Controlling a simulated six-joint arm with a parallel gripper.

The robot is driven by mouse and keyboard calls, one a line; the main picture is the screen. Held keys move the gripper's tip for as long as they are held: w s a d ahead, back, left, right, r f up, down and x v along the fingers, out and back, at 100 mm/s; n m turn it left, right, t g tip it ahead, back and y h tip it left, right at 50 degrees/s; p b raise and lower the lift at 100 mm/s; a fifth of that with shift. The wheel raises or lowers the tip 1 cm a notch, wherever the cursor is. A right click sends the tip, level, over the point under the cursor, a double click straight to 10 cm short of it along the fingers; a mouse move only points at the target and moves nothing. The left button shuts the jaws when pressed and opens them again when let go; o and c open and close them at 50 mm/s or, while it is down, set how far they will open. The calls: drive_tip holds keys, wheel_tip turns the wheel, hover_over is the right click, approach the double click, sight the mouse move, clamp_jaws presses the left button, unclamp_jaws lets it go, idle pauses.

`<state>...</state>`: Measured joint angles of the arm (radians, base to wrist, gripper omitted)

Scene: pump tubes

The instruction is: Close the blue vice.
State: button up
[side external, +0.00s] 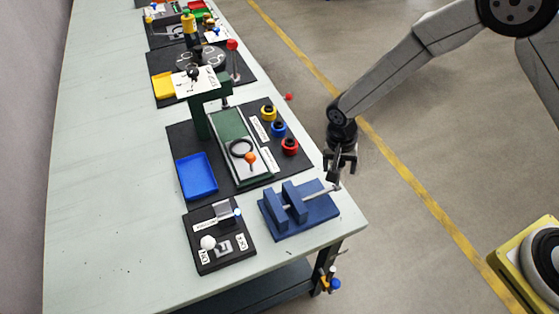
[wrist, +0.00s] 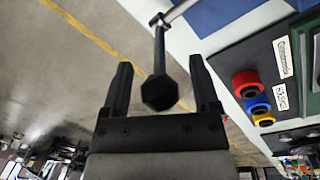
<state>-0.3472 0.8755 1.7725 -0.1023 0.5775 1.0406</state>
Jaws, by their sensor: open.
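The blue vice (side external: 318,212) sits at the near right corner of the table, with a gap between its two upright jaws. Its grey screw reaches right, past the table edge, to a dark crank handle that ends in a black knob (wrist: 160,92). Part of the vice's blue body (wrist: 225,14) shows at the top of the wrist view. My gripper (side external: 343,168) is open just above the screw's outer end. In the wrist view the knob and its bar lie between my open fingers (wrist: 160,68), with space visible on both sides.
Left of the vice is a small black board (side external: 228,255) with a white ball. Behind it, a black mat holds a blue tray (side external: 197,177), a green press (side external: 230,135) and red, blue and yellow rings (side external: 279,129). Open floor lies right of the table.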

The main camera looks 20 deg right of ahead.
drive_tip(key=shift+f, duration=0.2)
clamp_jaws()
idle(1.4)
